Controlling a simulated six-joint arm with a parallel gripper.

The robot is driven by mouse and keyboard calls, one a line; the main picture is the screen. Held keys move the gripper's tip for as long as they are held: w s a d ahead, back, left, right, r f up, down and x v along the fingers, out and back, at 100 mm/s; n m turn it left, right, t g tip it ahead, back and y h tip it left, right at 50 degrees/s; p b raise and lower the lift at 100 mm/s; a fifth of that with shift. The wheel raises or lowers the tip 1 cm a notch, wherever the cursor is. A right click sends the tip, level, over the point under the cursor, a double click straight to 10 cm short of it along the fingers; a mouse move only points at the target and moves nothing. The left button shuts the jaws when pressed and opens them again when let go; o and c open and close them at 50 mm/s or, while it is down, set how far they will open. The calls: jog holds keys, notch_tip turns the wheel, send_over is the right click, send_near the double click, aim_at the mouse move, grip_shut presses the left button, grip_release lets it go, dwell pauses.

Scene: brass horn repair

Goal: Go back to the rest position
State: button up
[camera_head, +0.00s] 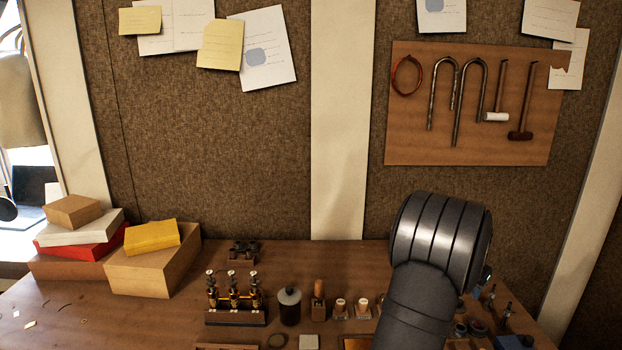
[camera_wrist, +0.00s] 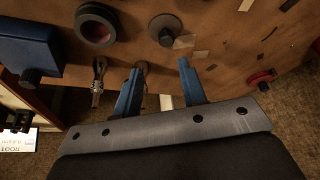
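My gripper (camera_wrist: 159,68) shows in the wrist view as two blue fingers standing apart, with nothing held between them. It is open, above the brown wooden bench (camera_wrist: 225,55). In the head view my dark grey arm rises over the right part of the bench (camera_head: 110,325), and the gripper itself is out of sight there. A small metal fitting (camera_wrist: 98,82) is close to the left finger in the wrist view.
A valve block (camera_head: 235,315), a dark jar (camera_head: 289,306) and small wooden holders stand left of my arm. Stacked boxes (camera_head: 150,270) are at the far left. A tool board (camera_head: 470,145) hangs on the wall. In the wrist view, a dark ring-shaped part (camera_wrist: 97,27) and a blue block (camera_wrist: 28,48) are left.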

jog(key=s+d+r, duration=0.4)
jog(key=s+r, duration=0.2)
jog(key=s, duration=0.4)
jog(key=a+r, duration=0.2)
jog(key=a, duration=0.4)
jog(key=w+a+f, duration=0.2)
jog(key=w, duration=0.1)
jog(key=w+a+f, duration=0.2)
jog(key=w, duration=0.1)
jog(key=w+a+f, duration=0.2)
jog(key=w, duration=0.1)
jog(key=shift+w+f, duration=0.25)
jog(key=shift+w, duration=0.15)
jog(key=shift+w+f, duration=0.25)
jog(key=shift+f, duration=1.8)
